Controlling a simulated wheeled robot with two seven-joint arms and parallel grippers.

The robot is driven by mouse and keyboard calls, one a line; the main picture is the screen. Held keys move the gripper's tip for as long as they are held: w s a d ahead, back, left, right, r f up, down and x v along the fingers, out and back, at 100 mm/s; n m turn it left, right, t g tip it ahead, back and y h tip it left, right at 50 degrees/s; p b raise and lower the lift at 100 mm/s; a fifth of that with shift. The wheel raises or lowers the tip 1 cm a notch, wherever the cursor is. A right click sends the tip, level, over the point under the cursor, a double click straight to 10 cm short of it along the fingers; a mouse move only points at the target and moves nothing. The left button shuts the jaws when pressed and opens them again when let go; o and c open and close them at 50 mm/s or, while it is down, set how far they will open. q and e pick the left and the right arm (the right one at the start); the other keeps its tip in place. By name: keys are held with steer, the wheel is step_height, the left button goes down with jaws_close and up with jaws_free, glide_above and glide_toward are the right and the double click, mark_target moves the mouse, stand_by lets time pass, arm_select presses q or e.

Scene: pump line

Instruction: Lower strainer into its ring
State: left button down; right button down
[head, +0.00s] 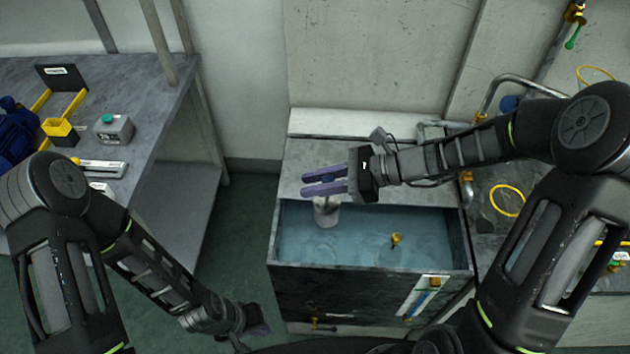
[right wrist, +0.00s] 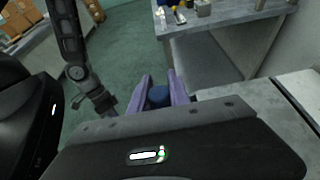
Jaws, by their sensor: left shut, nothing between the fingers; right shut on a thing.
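My right gripper (head: 322,184) is over the left part of the water tank (head: 455,250), its purple fingers shut on the blue top of the strainer. The strainer (head: 326,213) hangs below the fingers as a pale grey body, looking roughly upright; I cannot tell whether its lower end touches the water. Its blue top shows between the fingers in the right wrist view (right wrist: 158,97). A faint round outline in the water, perhaps the ring (head: 319,251), lies just below the strainer in the head view. My left gripper (head: 258,329) is shut and empty, low and left of the tank.
A yellow fitting (head: 396,240) stands in the tank, right of the strainer. A grey workbench (head: 150,95) at left holds a grey box with a green button (head: 115,129) and a yellow holder (head: 60,130). A yellow loop (head: 507,201) lies at right.

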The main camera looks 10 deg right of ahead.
step_height(320, 180, down, 19)
steer(key=b, duration=1.4)
steer(key=shift+b, duration=0.35)
steer(key=shift+f+b, duration=1.1)
steer(key=shift+f, duration=0.35)
steer(key=c, duration=1.1)
jaws_free()
steer(key=shift+c, duration=0.2)
steer(key=p+v, duration=0.4)
steer(key=v, duration=0.4)
